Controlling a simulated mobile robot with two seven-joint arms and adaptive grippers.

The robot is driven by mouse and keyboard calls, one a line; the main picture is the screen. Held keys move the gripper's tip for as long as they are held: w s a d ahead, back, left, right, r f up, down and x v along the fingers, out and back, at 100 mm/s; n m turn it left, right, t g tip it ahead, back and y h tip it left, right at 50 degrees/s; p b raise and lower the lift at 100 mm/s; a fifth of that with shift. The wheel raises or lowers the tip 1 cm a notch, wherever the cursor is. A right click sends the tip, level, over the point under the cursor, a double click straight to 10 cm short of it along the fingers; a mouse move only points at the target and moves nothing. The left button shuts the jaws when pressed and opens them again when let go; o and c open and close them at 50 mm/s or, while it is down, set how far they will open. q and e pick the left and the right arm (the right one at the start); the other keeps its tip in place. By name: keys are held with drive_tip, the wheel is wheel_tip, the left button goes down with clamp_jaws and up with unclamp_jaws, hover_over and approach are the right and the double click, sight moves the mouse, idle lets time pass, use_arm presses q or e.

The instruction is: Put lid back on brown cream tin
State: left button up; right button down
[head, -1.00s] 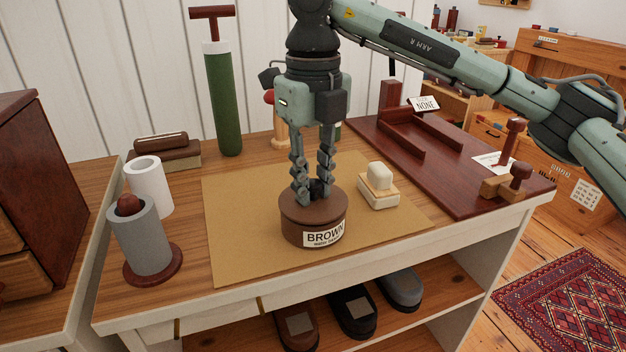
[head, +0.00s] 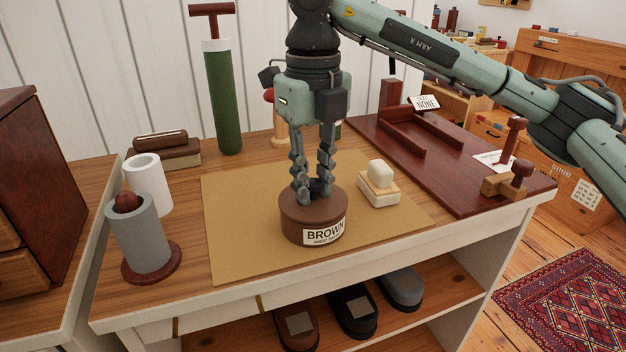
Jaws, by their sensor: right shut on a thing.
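The brown cream tin (head: 298,229) stands upright on the tan mat (head: 237,254) on the wooden table, its white BROWN label facing me. A brown lid (head: 291,204) sits at the top of the tin, and I see no clear gap between the two. My right gripper (head: 317,192) points straight down at the middle of the lid. Its fingers are shut on a small dark knob of the lid, mostly hidden between the fingertips. My left gripper is not in view.
A grey cylinder (head: 141,240) and a white one (head: 150,188) stand at left. A tall green pump (head: 223,105) stands behind. A dark red tray (head: 460,180) with stamps lies at right.

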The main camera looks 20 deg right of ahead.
idle(0.3)
drive_tip(key=c, duration=0.8)
unclamp_jaws()
drive_tip(key=shift+r, duration=0.15)
drive_tip(key=shift+r+p, duration=2.2)
drive_tip(key=shift+r, duration=1.15)
drive_tip(key=shift+c, duration=0.2)
clamp_jaws()
